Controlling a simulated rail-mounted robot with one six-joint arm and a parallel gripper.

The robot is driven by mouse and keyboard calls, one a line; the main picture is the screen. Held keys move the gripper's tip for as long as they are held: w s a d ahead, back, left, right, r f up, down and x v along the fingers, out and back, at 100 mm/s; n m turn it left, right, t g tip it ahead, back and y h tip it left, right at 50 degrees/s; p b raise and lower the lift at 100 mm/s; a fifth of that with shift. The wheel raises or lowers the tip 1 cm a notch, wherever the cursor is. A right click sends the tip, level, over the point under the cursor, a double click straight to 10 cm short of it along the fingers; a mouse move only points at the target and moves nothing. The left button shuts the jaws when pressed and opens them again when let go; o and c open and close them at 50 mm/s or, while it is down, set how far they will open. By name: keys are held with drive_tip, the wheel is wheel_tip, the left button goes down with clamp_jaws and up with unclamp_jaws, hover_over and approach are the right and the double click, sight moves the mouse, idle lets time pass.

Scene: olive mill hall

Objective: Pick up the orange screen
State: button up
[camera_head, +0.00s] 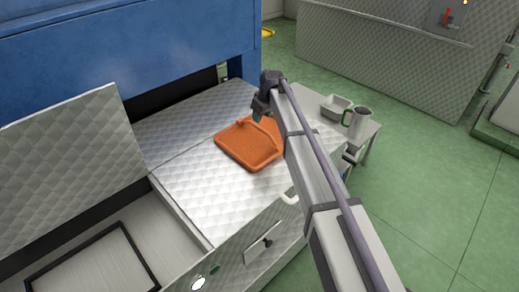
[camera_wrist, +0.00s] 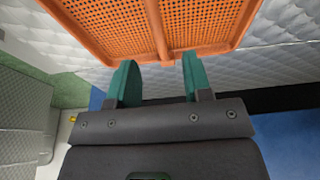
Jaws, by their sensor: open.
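The orange screen (camera_head: 247,146) lies on the quilted metal top of the machine in the head view, partly hidden behind my arm. It is a flat perforated panel with a raised rim. In the wrist view the orange screen (camera_wrist: 110,25) fills the upper middle, with a rib running across its mesh. My gripper (camera_wrist: 158,80) has two green fingers, apart and with nothing between them, pointing toward the screen's near rim by the rib. In the head view my gripper (camera_head: 259,115) is at the screen's far edge. I cannot tell whether the fingers touch it.
The quilted metal top (camera_head: 190,185) has bare room around the screen. A blue machine housing (camera_head: 130,40) rises behind it. An open lid (camera_head: 70,155) stands at left beside an open bin. A side table at right holds a grey tray (camera_head: 335,107) and a jug (camera_head: 357,122).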

sight(259, 127)
drive_tip(key=shift+s+f+b, duration=0.1)
drive_tip(key=shift+f+b, duration=0.1)
drive_tip(key=shift+b, duration=0.1)
drive_tip(key=b+x, duration=1)
drive_tip(key=shift+d+f, duration=0.2)
drive_tip(key=shift+f, duration=0.05)
drive_tip(key=shift+r, duration=0.25)
clamp_jaws()
